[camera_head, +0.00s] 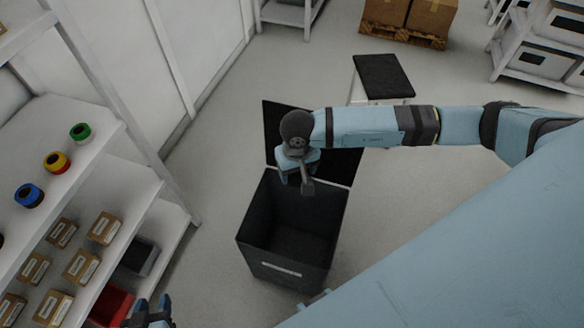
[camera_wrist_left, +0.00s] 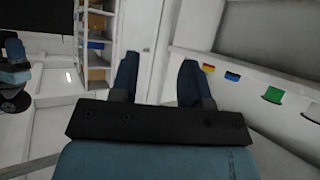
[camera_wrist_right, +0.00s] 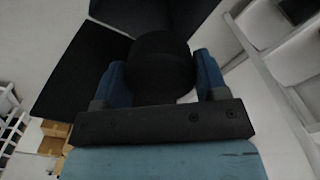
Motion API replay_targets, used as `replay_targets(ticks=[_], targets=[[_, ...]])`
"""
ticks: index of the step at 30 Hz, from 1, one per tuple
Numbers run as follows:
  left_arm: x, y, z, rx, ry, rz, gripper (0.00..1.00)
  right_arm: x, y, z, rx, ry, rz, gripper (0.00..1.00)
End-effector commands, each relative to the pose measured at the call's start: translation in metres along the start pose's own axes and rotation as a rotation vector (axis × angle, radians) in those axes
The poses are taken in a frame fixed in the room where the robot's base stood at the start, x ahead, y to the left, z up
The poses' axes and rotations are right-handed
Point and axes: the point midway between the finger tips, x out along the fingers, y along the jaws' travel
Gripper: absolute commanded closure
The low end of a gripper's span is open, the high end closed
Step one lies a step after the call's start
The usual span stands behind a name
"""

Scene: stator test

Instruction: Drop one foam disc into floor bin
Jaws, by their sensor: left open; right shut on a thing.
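The black floor bin (camera_head: 261,258) stands on the floor in the middle of the head view, its lid (camera_head: 272,117) raised behind it. My right gripper (camera_head: 303,181) is over the bin's opening. In the right wrist view it is shut on a dark, rounded foam disc (camera_wrist_right: 160,68), which sits between the two blue fingers. In the head view the disc shows only as a small dark shape (camera_head: 308,188) above the bin. My left gripper (camera_head: 148,314) is open and empty at the lower edge, beside the shelf; its spread fingers show in the left wrist view (camera_wrist_left: 158,80).
A white shelf (camera_head: 150,185) on the left holds coloured rolls (camera_head: 57,162), small cardboard boxes (camera_head: 82,266) and a red bin (camera_head: 110,306). A dark-topped stool (camera_head: 383,76) stands behind the bin. A pallet with boxes (camera_head: 405,18) is at the back. Floor right of the bin is clear.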

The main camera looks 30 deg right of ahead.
Motion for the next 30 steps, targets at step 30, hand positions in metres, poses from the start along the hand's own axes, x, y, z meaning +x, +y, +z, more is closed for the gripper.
replay_targets(ticks=[30], targets=[[0.087,0.021,0.086,-0.053,0.231,0.091,0.57,0.252,-0.004,-0.04,0.653,-0.007,0.0,0.56]])
